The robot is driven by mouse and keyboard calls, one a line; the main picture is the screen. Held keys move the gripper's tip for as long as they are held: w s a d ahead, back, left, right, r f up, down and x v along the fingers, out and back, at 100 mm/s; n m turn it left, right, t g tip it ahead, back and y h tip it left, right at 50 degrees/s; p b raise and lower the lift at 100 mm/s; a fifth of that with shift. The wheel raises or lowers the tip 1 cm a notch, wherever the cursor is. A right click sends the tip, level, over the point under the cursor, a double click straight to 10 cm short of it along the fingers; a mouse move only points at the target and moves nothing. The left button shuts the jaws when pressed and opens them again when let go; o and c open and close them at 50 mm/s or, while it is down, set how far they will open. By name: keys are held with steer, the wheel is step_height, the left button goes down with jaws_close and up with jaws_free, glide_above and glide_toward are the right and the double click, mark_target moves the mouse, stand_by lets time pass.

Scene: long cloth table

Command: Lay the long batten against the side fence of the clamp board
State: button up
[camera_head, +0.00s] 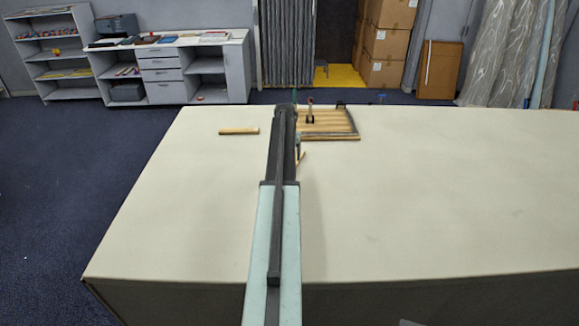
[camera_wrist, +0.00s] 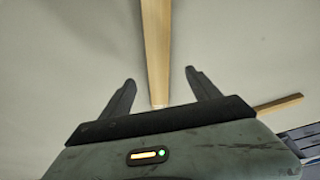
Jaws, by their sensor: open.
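In the wrist view, a long pale wooden batten (camera_wrist: 156,45) runs from the top edge down between the fingers of my gripper (camera_wrist: 160,77). The gripper is open, with a gap on each side of the batten. The gripper body hides what lies below the batten's lower end. In the head view my arm covers most of this area; a small piece of wood (camera_head: 301,158), perhaps part of that batten, shows just right of it. The clamp board (camera_head: 335,127), slatted wood with a dark border, lies at the table's far side, right of the arm. The arm hides its left part.
Another wooden strip (camera_head: 239,131) lies flat on the cloth table (camera_head: 430,200), left of my arm; a strip (camera_wrist: 280,103) also shows at the right of the wrist view. Small upright dark fittings (camera_head: 310,114) stand on the board. The table's right side is clear.

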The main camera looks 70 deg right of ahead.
steer(key=b+x, duration=0.3)
steer(key=x, duration=0.1)
steer(key=b+x, duration=0.4)
steer(key=shift+s+a, duration=0.15)
steer(key=shift+s, duration=0.05)
steer(key=shift+r, duration=0.15)
jaws_close()
